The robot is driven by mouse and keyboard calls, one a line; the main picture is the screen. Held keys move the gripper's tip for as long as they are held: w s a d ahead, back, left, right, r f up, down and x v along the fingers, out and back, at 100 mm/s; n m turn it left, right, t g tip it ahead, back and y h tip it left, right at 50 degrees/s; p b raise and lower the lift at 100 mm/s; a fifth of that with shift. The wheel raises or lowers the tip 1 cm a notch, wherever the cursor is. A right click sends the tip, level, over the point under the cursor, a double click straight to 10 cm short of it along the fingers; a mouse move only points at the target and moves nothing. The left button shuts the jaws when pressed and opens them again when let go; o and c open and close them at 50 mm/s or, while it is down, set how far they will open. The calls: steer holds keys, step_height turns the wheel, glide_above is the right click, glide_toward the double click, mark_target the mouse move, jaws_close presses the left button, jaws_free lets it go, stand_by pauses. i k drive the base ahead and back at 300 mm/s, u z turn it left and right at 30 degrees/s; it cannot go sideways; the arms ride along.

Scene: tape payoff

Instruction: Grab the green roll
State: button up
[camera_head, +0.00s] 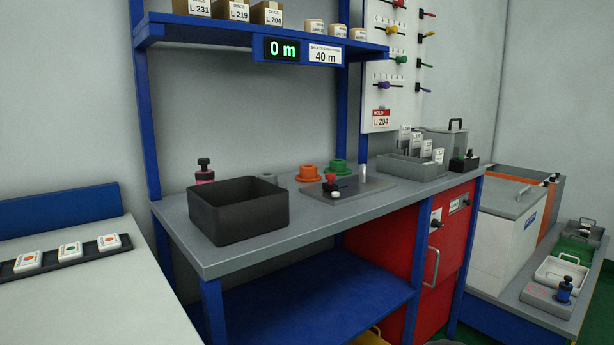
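The green roll (338,167) stands at the back of the grey workbench (300,229), near the wall. It looks like a short round spool with a wider base. An orange roll (307,173) of similar shape is just left of it. A grey roll (277,179) is further left, partly hidden behind the dark bin. My gripper is not in view.
A dark open bin (238,211) takes up the bench's left front. A flat metal plate (346,190) with a red knob and an upright post lies before the rolls. A blue shelf (270,35) with a "0 m" display (282,49) hangs above. Grey card holders (412,166) stand right.

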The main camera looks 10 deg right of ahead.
mark_target(339, 167)
steer(key=z, duration=1.65)
steer(key=i, duration=1.45)
steer(key=u, duration=2.85)
